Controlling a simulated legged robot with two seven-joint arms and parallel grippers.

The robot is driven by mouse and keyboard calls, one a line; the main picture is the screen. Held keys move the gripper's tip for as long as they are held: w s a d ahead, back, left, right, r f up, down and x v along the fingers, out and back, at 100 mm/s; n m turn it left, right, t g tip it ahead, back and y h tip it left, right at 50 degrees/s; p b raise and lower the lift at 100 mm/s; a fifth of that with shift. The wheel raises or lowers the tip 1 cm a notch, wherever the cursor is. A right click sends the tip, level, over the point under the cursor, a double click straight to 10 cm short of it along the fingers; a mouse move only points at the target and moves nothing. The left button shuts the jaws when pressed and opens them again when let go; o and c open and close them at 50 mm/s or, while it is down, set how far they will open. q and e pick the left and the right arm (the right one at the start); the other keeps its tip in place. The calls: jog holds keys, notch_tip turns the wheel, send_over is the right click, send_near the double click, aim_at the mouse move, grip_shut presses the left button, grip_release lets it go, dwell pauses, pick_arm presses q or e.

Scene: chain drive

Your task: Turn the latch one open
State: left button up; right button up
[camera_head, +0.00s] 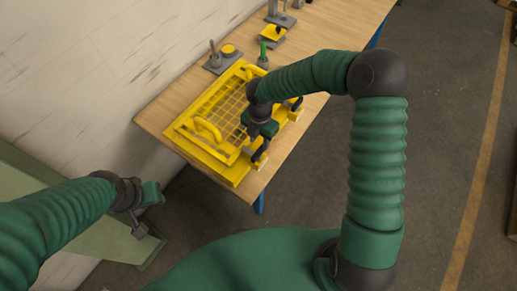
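A yellow guard (188,135) with a mesh top and two arched handles lies on the wooden table. A small latch (261,159) with a pale and dark body sits at its near right corner. A second, dark latch (296,104) sits farther along the same right side. Which of them is latch one I cannot tell. My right gripper (257,150) points down at the near latch, its fingers close to or touching it. The gripper hides part of the latch, and its finger gap is not clear. My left gripper (148,212) hangs left of the table, away from the guard, its fingers unclear.
Behind the guard stand a grey fixture (217,60) with a post and yellow disc, a green-topped peg (263,55) and another yellow-and-grey fixture (273,33). A wall borders the table on the left. Bare tabletop (330,25) lies at the far right.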

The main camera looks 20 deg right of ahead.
aim_at(258, 151)
jog(key=f, duration=0.5)
jog(key=w+f+p, duration=0.1)
jog(key=f, duration=0.2)
jog(key=shift+a, duration=0.15)
jog(key=shift+s+a+f, duration=0.1)
jog(key=shift+a+f, duration=0.1)
jog(key=shift+f, duration=0.3)
jog(key=shift+s+r, duration=0.15)
jog(key=shift+s, duration=0.05)
jog(key=shift+w+d, duration=0.1)
jog(key=shift+d, duration=0.2)
grip_shut()
jog(key=shift+a, duration=0.1)
